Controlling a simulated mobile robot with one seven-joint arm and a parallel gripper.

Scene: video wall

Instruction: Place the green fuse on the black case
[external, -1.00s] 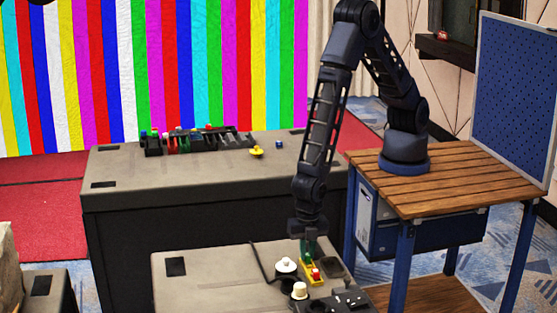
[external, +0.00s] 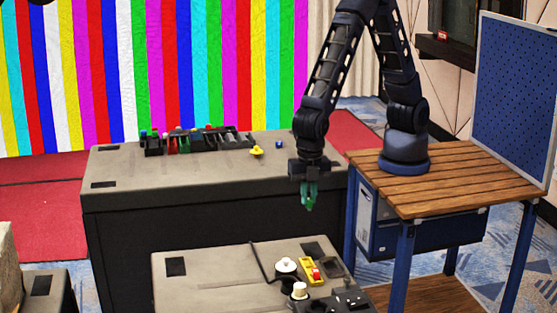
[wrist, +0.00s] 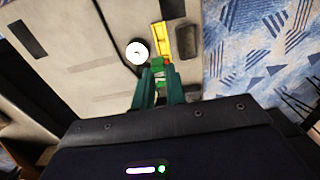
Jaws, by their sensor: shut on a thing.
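My gripper (external: 308,190) points down with its teal fingers shut on the green fuse (external: 308,205). They hang in the air above the back edge of the near grey-topped bench, clear of it. In the wrist view, the green fuse (wrist: 160,70) shows between the fingertips of my gripper (wrist: 160,80). A long black case (external: 205,143) with several coloured pieces along it sits on the far grey-topped bench, to the left of my gripper. I cannot tell its inner slots at this size.
The near bench (external: 215,285) holds a white round knob (external: 286,265), a yellow holder with a red piece (external: 312,270) and a black cable. A yellow piece (external: 256,151) and a small blue piece (external: 279,144) lie on the far bench (external: 120,165). The far bench's front is bare.

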